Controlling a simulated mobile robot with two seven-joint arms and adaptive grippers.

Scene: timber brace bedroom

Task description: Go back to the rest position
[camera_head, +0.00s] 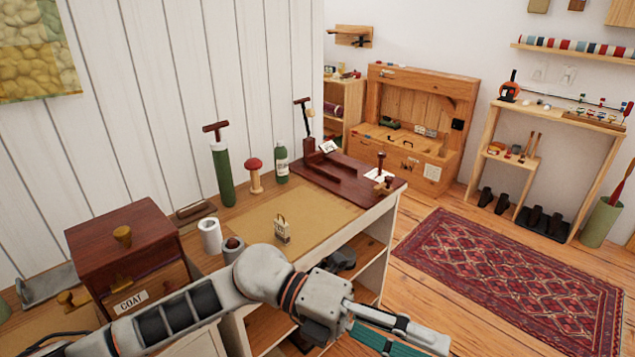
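My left arm comes in from the lower left and reaches across the front of the workbench (318,235). My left gripper (405,340) is at the bottom, right of the bench's front edge and over the floor. One grey finger and a teal strip beside it show; the bottom of the picture cuts off the rest, so I cannot tell whether it is open or shut, or whether the teal strip is a held thing. My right gripper is out of view.
A dark wooden box (120,235) labelled COAT, white cup (210,236), green cylinder (222,175), mushroom-shaped piece (254,175) and small tagged item (282,228) stand on the bench near my arm. A red rug (510,275) lies on open floor to the right.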

